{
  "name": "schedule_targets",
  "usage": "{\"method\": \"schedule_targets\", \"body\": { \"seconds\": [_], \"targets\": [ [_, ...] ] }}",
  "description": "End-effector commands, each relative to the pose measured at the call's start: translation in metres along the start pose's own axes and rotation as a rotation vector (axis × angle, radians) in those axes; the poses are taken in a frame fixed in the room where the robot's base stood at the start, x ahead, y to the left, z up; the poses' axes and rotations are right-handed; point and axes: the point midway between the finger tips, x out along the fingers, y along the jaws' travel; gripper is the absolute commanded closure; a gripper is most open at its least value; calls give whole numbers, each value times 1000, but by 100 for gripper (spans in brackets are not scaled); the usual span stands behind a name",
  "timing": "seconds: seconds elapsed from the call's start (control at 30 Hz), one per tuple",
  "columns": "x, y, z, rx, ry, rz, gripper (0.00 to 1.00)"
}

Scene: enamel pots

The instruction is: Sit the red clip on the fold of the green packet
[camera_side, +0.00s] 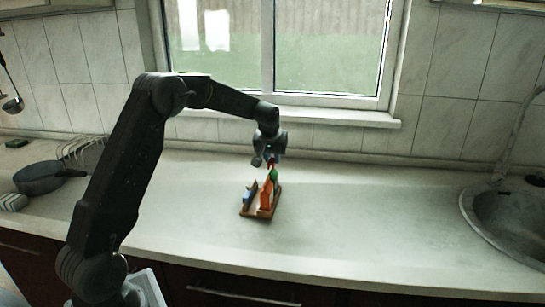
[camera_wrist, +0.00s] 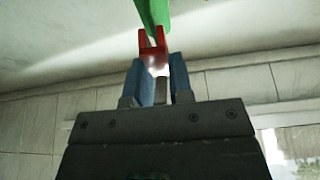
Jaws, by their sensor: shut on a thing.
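The red clip (camera_wrist: 152,47) is between the fingertips of my gripper (camera_wrist: 158,80) in the wrist view, and the gripper is shut on it. The clip's two prongs point away from the gripper, toward the green packet (camera_wrist: 152,12). The packet's edge appears at or between the prongs; I cannot tell whether they touch. In the side view my gripper (camera_side: 271,162) points down just above the green packet (camera_side: 273,175), which stands upright in a small wooden holder (camera_side: 262,213). Only a little red of the clip shows there.
An orange packet (camera_side: 267,194) and a blue item (camera_side: 249,193) also stand in the holder, close to the green packet. A dark pan (camera_side: 40,179) lies far left and a sink (camera_side: 510,215) is at right. The counter right of the holder is clear.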

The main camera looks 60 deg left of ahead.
Motion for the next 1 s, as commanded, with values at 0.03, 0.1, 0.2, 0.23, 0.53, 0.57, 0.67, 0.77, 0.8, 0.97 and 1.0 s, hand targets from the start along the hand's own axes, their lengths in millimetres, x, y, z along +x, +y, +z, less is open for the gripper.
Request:
{"method": "schedule_targets", "body": {
  "seconds": [0.03, 0.1, 0.2, 0.23, 0.53, 0.57, 0.67, 0.77, 0.8, 0.97, 1.0],
  "targets": [
    [0, 0, 0, 0, 0, 0, 100],
    [0, 0, 0, 0, 0, 0, 100],
    [0, 0, 0, 0, 0, 0, 100],
    [0, 0, 0, 0, 0, 0, 100],
    [1, 0, 0, 0, 0, 0, 100],
    [1, 0, 0, 0, 0, 0, 100],
    [3, 0, 1, 0, 0, 0, 100],
    [4, 0, 2, 0, 0, 0, 100],
    [5, 0, 2, 0, 0, 0, 100],
    [8, 0, 3, 0, 0, 0, 100],
    [9, 0, 4, 0, -1, 0, 100]
  ]
}}
